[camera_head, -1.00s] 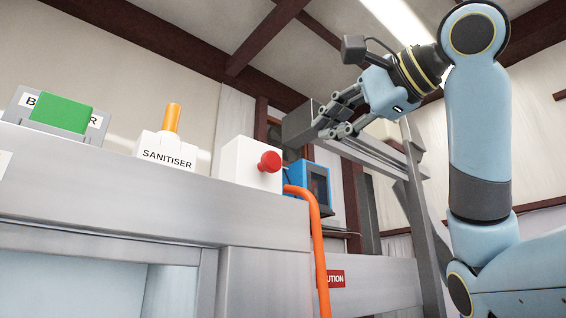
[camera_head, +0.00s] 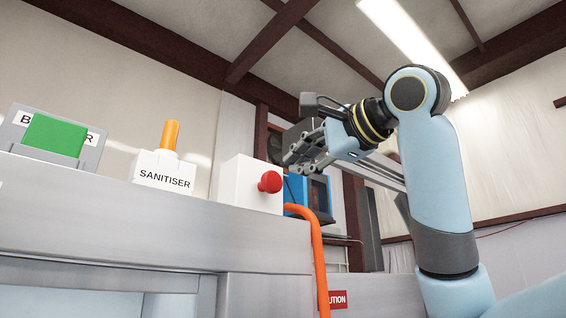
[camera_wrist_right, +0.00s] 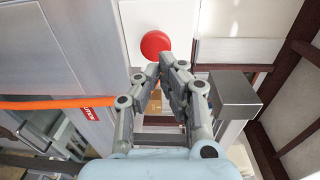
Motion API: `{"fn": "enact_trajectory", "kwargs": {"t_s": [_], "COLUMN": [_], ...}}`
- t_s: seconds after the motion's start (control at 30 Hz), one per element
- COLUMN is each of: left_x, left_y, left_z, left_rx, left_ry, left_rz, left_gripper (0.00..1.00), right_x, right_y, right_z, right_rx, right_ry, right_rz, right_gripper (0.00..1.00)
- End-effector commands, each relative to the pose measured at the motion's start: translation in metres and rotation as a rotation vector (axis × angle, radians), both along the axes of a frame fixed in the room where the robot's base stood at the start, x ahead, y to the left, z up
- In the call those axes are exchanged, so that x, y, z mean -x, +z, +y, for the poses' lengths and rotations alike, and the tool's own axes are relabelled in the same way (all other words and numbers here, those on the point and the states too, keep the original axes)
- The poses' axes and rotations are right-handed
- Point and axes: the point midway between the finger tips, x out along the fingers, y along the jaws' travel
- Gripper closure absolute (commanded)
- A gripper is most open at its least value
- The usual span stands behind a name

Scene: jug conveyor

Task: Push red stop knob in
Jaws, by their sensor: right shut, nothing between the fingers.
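The red stop knob (camera_head: 270,182) sticks out from the front of a white box (camera_head: 240,183) on the metal ledge. In the right wrist view the red knob (camera_wrist_right: 155,45) lies just beyond the fingertips, on the white box face (camera_wrist_right: 140,15). My right gripper (camera_head: 292,160) is shut and empty, to the right of the knob and slightly above it in the head view. My left gripper is in neither view.
A sanitiser box with an orange lever (camera_head: 169,137) and a green block on a grey holder (camera_head: 55,140) stand left of the stop box. An orange hose (camera_head: 318,250) hangs below the knob. A blue-framed unit (camera_head: 310,195) is behind. The metal ledge (camera_head: 130,215) runs along the front.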

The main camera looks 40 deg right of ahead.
Motion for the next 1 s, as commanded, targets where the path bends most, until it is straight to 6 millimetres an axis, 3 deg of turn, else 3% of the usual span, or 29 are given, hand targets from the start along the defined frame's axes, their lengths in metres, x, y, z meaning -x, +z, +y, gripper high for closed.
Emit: {"fn": "enact_trajectory", "kwargs": {"t_s": [0.1,0.3,0.77,1.0], "left_x": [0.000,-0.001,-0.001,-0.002], "left_y": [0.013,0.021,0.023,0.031], "left_z": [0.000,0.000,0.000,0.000], "left_rx": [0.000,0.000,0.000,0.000], "left_ry": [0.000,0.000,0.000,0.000], "left_rz": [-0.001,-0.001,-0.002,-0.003], "left_gripper": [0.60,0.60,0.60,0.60], "right_x": [-0.023,-0.046,-0.053,-0.073], "right_y": [0.001,-0.001,-0.003,-0.002], "right_z": [0.002,0.003,0.003,0.005], "right_rx": [-0.003,-0.001,0.001,0.000], "right_ry": [0.002,0.000,-0.001,0.000], "right_rz": [0.005,0.001,0.000,0.000], "right_gripper": [1.00,1.00,1.00,1.00]}}
